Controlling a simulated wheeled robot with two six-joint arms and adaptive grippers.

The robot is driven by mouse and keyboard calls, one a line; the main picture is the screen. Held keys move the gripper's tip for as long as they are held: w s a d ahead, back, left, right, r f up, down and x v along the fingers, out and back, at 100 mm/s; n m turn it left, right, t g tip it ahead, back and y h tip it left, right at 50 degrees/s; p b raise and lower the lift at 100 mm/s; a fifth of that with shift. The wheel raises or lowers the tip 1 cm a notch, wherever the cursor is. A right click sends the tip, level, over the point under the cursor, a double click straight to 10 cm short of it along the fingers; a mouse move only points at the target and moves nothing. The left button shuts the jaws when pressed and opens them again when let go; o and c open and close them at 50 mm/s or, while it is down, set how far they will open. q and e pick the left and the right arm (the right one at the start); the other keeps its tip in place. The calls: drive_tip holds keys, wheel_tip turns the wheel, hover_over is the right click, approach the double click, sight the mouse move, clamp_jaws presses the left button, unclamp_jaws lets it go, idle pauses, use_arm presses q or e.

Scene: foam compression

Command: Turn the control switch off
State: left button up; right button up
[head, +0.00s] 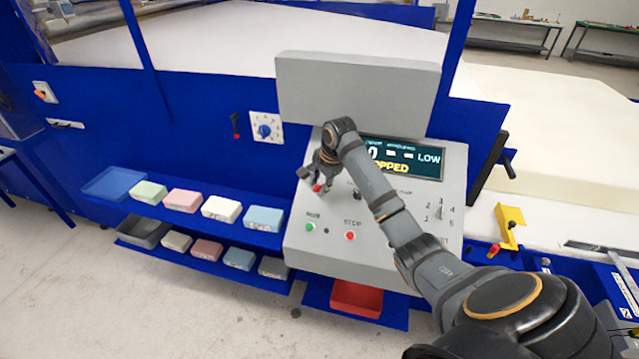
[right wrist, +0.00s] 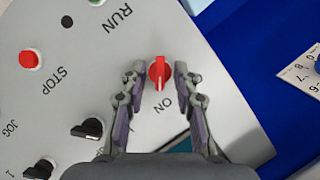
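The control switch is a red rotary knob (right wrist: 160,73) on the grey panel, with an "ON" label beside it. Its handle stands nearly upright in the right wrist view. In the head view the red knob (head: 318,188) shows small under my right gripper (head: 320,180). In the right wrist view my right gripper (right wrist: 160,78) is open, with one finger on each side of the knob and small gaps visible. I cannot tell whether a finger touches it. My left gripper is not in view.
The console (head: 377,264) carries a green RUN button (head: 310,227), a red STOP button (head: 350,236) and black knobs (right wrist: 88,128). Its display (head: 405,158) reads "LOW" and a partly hidden "STOPPED". Shelves with foam blocks (head: 222,208) stand to the left, a red bin (head: 356,299) below.

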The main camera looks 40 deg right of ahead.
clamp_jaws()
drive_tip(key=shift+n, duration=0.3)
drive_tip(key=n+g, duration=0.2)
drive_tip(key=n, duration=0.1)
drive_tip(key=shift+w+r+h, duration=0.1)
drive_tip(key=shift+w+h, duration=0.1)
drive_tip(key=shift+h, duration=0.1)
drive_tip(key=n+g, duration=0.1)
drive_tip(key=n, duration=0.2)
drive_tip(key=shift+w+a+n+h, duration=0.1)
drive_tip(key=shift+a+n+h, duration=0.05)
drive_tip(key=shift+n+h, duration=0.2)
drive_tip(key=n, duration=0.2)
drive_tip(key=n+g+h, duration=0.1)
drive_tip(key=n, duration=0.1)
drive_tip(key=shift+w+a+h, duration=0.15)
drive_tip(key=shift+h, duration=0.1)
drive_tip(key=shift+n+g+h, duration=0.4)
drive_tip(key=shift+n+h, duration=0.3)
drive_tip(key=shift+n, duration=0.65)
drive_tip(key=shift+o, duration=0.8)
unclamp_jaws()
